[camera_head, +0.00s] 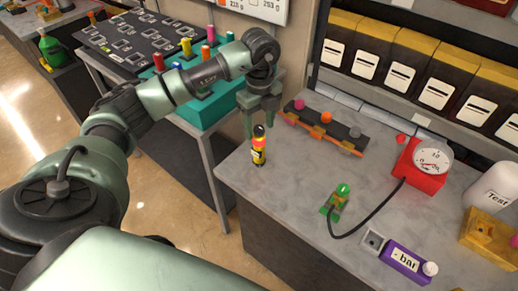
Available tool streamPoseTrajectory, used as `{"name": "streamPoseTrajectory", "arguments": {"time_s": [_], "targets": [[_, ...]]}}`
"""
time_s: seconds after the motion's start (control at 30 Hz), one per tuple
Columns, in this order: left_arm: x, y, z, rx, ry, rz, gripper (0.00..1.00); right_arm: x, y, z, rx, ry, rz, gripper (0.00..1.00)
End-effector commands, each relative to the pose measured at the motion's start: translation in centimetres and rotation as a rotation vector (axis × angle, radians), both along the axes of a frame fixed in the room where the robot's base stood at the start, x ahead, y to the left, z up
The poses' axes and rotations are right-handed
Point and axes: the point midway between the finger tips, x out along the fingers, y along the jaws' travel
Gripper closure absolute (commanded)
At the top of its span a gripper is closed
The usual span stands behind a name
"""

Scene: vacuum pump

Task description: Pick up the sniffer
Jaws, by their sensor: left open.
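A small upright black-and-yellow device with a red-orange band (259,152) stands near the left edge of the grey worktop (290,185); I take it to be the sniffer. My left gripper (259,124) points down just above and behind it, with its two fingers apart and nothing between them. I cannot tell whether a finger touches the device's top. My right gripper is not in the head view.
A rack with coloured knobs (324,127) lies behind. A green device (337,202) is cabled toward a red gauge (425,167). Worktop around the device is mostly clear.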

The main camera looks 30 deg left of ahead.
Motion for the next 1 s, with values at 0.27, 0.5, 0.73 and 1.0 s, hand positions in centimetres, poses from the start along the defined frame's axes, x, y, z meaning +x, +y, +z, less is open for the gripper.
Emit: {"name": "streamPoseTrajectory", "arguments": {"time_s": [0.27, 0.5, 0.73, 1.0], "targets": [[-0.5, 0.0, -3.8, -0.002, 0.003, -0.001, 0.43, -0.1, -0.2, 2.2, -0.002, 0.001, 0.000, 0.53], [-0.4, 0.0, -4.7, -0.003, -0.001, -0.002, 0.43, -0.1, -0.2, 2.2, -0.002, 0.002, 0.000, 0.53], [-0.4, -0.1, -4.7, -0.003, -0.001, -0.003, 0.82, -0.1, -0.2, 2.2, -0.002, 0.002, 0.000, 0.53], [-0.4, -0.1, -4.7, -0.003, -0.002, -0.003, 1.00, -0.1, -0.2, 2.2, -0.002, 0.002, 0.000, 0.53]]}}
